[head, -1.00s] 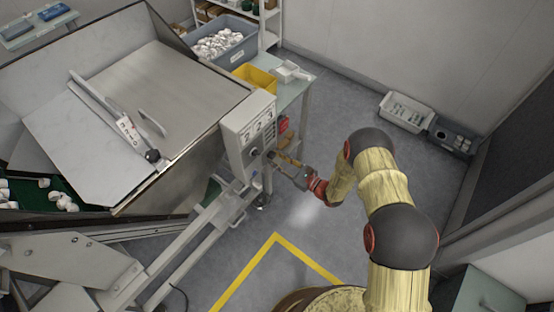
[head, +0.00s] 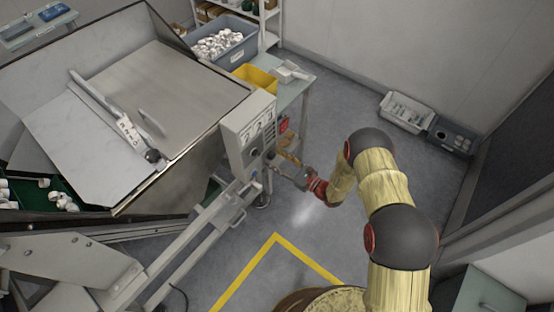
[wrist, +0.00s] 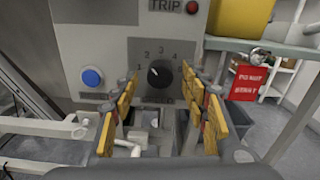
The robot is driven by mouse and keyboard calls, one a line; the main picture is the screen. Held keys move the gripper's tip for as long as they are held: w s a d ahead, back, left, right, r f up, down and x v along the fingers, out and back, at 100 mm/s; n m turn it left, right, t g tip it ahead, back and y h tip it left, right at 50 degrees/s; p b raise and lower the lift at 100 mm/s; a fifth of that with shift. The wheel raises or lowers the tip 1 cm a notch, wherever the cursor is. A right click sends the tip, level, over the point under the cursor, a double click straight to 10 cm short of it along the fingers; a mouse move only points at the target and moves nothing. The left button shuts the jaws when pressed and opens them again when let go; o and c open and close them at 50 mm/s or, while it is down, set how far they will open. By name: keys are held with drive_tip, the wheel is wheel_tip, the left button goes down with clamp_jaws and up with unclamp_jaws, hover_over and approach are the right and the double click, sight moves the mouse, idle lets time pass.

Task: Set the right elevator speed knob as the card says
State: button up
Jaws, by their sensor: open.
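The round black knob (wrist: 159,74) sits on the grey control box in the wrist view, with a printed number scale around its upper side. A small pale mark shows at its upper left, but I cannot tell the exact setting. My gripper (wrist: 164,90) is open, its yellow-padded fingers either side of the knob and apart from it. In the head view my gripper (head: 285,158) is just right of the control box (head: 235,135). White labels (head: 258,130) with dark figures show on the box; I cannot read them surely, nor tell which is the card.
A blue button (wrist: 92,77) is left of the knob, and a red TRIP button (wrist: 192,7) is above right. A red sign (wrist: 246,83) and a green-edged table with a yellow bin (head: 256,78) are close on the right. Open floor lies right of the box.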

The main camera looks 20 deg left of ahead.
drive_tip(key=v, duration=1.2)
idle(0.4)
